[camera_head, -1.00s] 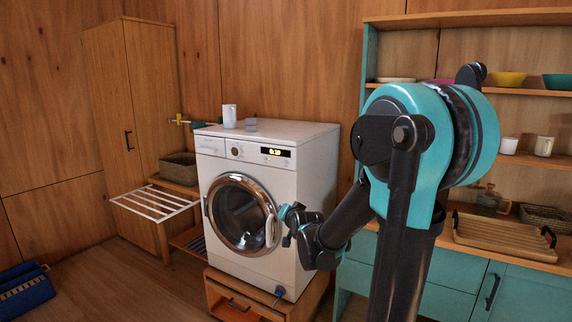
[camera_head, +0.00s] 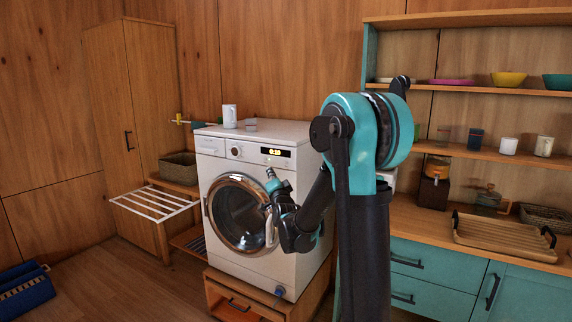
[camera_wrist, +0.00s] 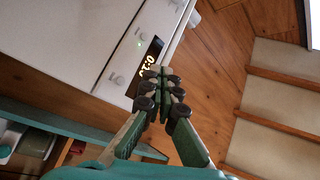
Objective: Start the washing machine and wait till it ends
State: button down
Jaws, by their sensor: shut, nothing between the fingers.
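The white washing machine (camera_head: 300,140) stands on a low wooden base, its round chrome-rimmed door (camera_head: 238,214) closed. Its lit display (camera_head: 276,152) shows yellow digits, too small to read surely. In the wrist view the display (camera_wrist: 148,62) lies just beyond my fingertips, with buttons (camera_wrist: 117,80) and a small green light (camera_wrist: 139,32) on the panel. My gripper (camera_head: 270,174) is shut and empty, in front of the machine's front below the display, pointing up. It also shows in the wrist view (camera_wrist: 157,74). I cannot tell whether it touches the panel.
A white cup (camera_head: 229,116) stands on the machine's top. A white drying rack (camera_head: 155,203) juts out at left, beside a wooden cabinet (camera_head: 155,95). A teal counter (camera_head: 440,270) with a wooden tray (camera_head: 495,238) is at right. A blue crate (camera_head: 22,292) sits on the floor.

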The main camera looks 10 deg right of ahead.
aim_at(286, 162)
jog(key=shift+w+d, duration=0.9)
jog(key=shift+w, duration=0.25)
jog(key=shift+w+d, duration=0.85)
jog(key=shift+w, duration=0.3)
jog(key=shift+w+d, duration=0.9)
jog(key=shift+w, duration=0.25)
jog(key=shift+w+d, duration=0.1)
jog(key=shift+w+d, duration=0.2)
